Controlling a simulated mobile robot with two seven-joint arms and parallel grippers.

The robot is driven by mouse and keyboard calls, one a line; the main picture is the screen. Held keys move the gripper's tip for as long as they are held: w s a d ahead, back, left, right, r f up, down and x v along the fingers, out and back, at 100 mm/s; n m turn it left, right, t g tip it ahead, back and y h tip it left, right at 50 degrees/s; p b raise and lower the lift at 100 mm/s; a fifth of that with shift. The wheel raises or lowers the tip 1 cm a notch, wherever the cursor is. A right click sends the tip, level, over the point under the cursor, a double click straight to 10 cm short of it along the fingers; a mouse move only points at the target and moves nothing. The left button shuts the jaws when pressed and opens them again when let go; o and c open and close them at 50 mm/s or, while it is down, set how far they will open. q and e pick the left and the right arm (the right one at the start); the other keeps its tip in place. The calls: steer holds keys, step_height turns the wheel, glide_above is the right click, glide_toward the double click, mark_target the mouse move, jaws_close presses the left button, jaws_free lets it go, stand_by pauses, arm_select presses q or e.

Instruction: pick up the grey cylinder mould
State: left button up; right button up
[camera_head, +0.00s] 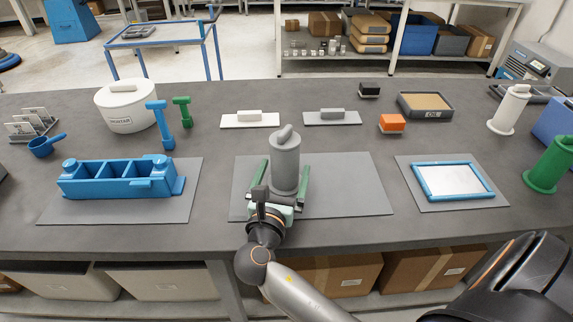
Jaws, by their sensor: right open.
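The grey cylinder mould (285,158) stands upright on the left part of a grey mat (352,188) in the middle of the table. It has a knob-like top. My right gripper (281,181) reaches in from the front, low over the mat. Its two green fingers are open, one on each side of the mould. I cannot tell whether either finger touches it. The gripper body hides part of the mould's foot. My left gripper is not in view.
A blue three-part mould (118,182) lies on a mat to the left. A blue-framed plate (452,181) lies on a mat to the right. A white pot (127,108), a white cylinder (509,110) and a green cylinder (549,166) stand around. The mat right of the mould is clear.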

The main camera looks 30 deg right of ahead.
jaws_close()
stand_by(0.8)
steer(key=shift+r, duration=0.15)
